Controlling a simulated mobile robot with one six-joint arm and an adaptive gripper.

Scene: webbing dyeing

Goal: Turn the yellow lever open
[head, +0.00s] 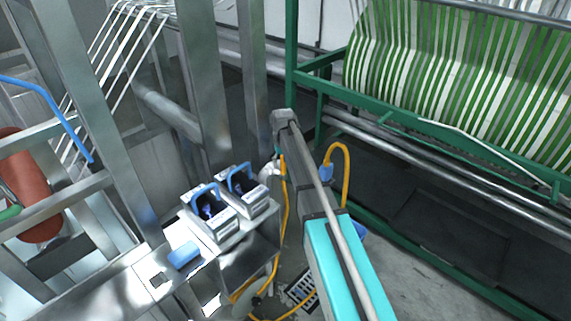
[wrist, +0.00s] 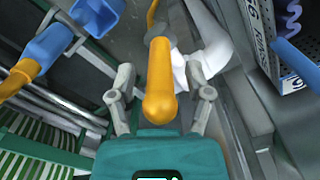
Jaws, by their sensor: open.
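The yellow lever (wrist: 160,88) shows in the wrist view as a rounded yellow handle, its near end toward the camera. My gripper (wrist: 161,74) is open, with one grey finger on each side of the lever. Gaps show between the lever and both fingers, so neither appears to touch it. Grey metal and a white part show behind the lever's far end. In the head view my arm covers this spot, and I cannot make out the lever or my fingertips there.
An orange hose (head: 346,170) loops beside my arm; its blue connector (wrist: 50,45) is left of the fingers in the wrist view. Two grey boxes with blue handles (head: 208,212) stand on a metal frame at left. A green-framed roll of striped webbing (head: 460,85) is at right.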

